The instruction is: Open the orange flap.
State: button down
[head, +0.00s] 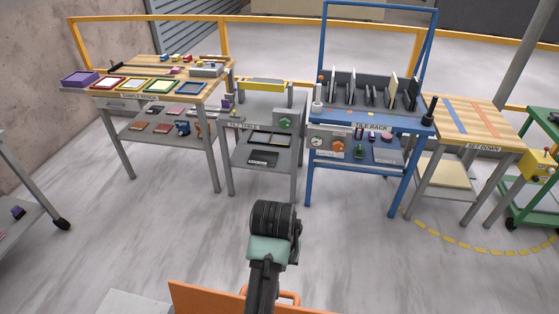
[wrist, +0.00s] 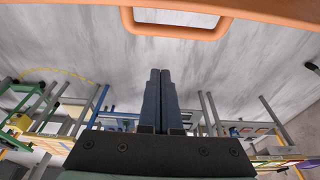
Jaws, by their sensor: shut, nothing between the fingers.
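The orange flap (head: 205,298) shows at the bottom edge of the head view, partly cut off. Its orange loop handle (head: 289,296) sticks out beside my dark arm, which hides part of it. In the wrist view the flap (wrist: 275,10) crosses the top, and the handle (wrist: 178,34) hangs from it as a rounded loop. My gripper (wrist: 160,72) is shut and empty, its two dark fingers side by side. The fingertips point toward the handle, and a gap shows below the handle bar. In the head view I cannot make out the fingertips clearly.
Beyond lie a sample bench (head: 206,92), a tile table (head: 233,128), a blue tile rack (head: 372,122) and a set-down table (head: 468,130). A green cart (head: 530,213) stands at right. The grey floor (head: 170,235) between is clear.

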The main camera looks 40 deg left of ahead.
jog(key=f+p, duration=0.1)
jog(key=s+f+p, duration=0.1)
jog(key=f, duration=0.1)
jog(key=d+f+p, duration=0.1)
jog(key=f+p, duration=0.1)
jog(key=shift+s+f, duration=0.1)
jog(key=shift+s, duration=0.3)
